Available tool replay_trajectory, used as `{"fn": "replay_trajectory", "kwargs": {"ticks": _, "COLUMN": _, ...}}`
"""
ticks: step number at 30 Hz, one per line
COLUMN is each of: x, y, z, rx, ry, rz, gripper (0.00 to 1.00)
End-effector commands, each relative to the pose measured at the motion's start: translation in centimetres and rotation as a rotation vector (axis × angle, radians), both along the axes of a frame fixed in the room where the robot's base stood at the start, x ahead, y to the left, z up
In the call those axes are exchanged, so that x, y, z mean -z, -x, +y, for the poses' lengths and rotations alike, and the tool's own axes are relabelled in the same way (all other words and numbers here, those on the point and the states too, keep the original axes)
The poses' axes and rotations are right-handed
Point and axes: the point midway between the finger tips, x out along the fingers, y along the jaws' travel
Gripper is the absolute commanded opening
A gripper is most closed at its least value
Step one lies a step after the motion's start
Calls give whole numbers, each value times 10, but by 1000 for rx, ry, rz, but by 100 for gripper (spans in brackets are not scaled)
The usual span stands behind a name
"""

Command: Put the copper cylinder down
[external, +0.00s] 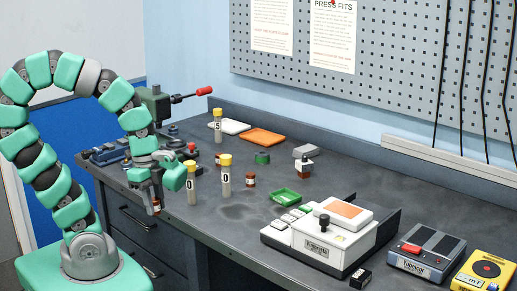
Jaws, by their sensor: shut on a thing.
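My gripper (156,198) points down at the left front edge of the dark bench. It is shut on a small copper-brown cylinder with a pale band, the copper cylinder (156,208). The cylinder hangs upright below the fingers, in front of the drawer side in the picture. Its exact height against the bench top is hard to tell. The fingers hide its upper part.
Yellow-capped tubes marked 0 (191,186) and (225,180) stand just right of my gripper. A small brown jar (250,181), a green tray (286,196) and a white press machine (320,240) sit farther right. Bare bench (235,212) lies in front of the tubes.

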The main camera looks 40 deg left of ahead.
Motion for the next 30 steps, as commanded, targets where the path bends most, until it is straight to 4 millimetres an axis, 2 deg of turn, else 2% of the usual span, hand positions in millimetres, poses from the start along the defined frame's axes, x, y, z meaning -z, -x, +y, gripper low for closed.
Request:
{"fn": "replay_trajectory", "kwargs": {"ticks": 7, "x": -1, "y": 0, "z": 1, "rx": -3, "ry": -1, "rz": 1, "gripper": 0}}
{"fn": "replay_trajectory", "kwargs": {"ticks": 11, "x": -4, "y": -8, "z": -2, "rx": -35, "ry": -1, "rz": 3, "gripper": 0}}
{"fn": "replay_trajectory", "kwargs": {"ticks": 17, "x": -15, "y": -38, "z": -11, "rx": -168, "ry": -6, "rz": 13, "gripper": 0}}
{"fn": "replay_trajectory", "kwargs": {"ticks": 30, "x": -24, "y": -126, "z": -39, "rx": -535, "ry": -9, "rz": 15, "gripper": 0}}
